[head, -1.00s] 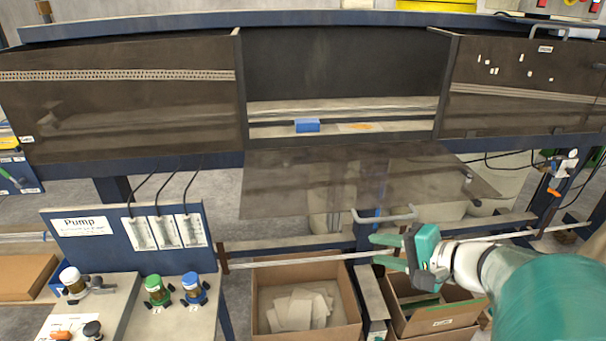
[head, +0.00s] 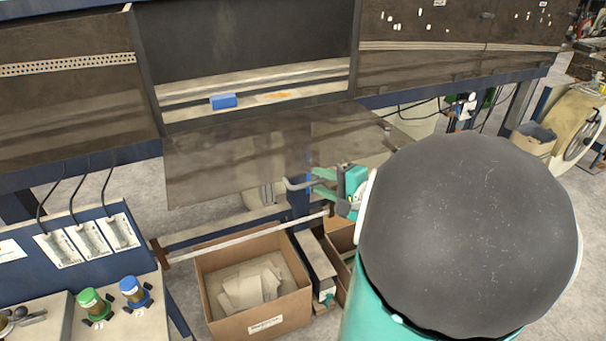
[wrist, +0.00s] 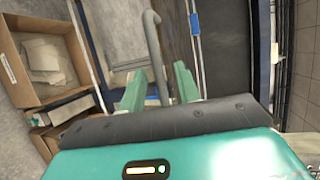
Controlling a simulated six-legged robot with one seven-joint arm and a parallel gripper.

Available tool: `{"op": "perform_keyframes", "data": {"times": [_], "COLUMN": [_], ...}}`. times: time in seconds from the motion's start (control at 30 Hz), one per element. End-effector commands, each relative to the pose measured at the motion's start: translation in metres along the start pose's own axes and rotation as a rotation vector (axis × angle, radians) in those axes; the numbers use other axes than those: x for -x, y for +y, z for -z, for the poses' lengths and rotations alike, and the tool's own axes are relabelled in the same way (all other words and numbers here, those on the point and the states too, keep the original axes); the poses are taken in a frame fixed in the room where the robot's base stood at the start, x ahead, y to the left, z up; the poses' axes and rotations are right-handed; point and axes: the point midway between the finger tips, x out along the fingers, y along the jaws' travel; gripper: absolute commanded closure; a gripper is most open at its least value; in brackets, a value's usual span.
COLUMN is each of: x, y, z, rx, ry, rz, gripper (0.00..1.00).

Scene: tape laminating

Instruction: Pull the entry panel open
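The entry panel (head: 230,160) is a dark see-through sheet. It is swung outward and slopes below the middle opening of the cabinet in the head view. Its grey bar handle (head: 297,185) is on its near edge. My gripper (head: 320,184) is at the handle, partly hidden by my arm. In the wrist view, my gripper's two green fingers (wrist: 159,88) are apart, with the grey handle bar (wrist: 153,45) between them. Gaps show on both sides of the bar, so the fingers do not look closed on it.
A blue block (head: 223,101) sits inside the middle opening. A cardboard box (head: 252,290) of pale sheets stands on the floor below. A rail (head: 240,238) runs under the panel. Green and blue jars (head: 135,291) stand at left. My arm covers much of the lower right.

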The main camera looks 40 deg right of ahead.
Motion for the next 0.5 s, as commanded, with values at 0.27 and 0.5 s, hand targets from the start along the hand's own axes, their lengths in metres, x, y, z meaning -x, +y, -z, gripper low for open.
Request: {"op": "perform_keyframes", "data": {"times": [0.27,0.5], "x": [-0.033,-0.035], "y": [0.000,0.000], "z": [-0.001,-0.001], "rx": [0.000,0.000], "ry": [0.001,0.002], "rz": [-0.001,0.000], "gripper": [0.67,0.67]}}
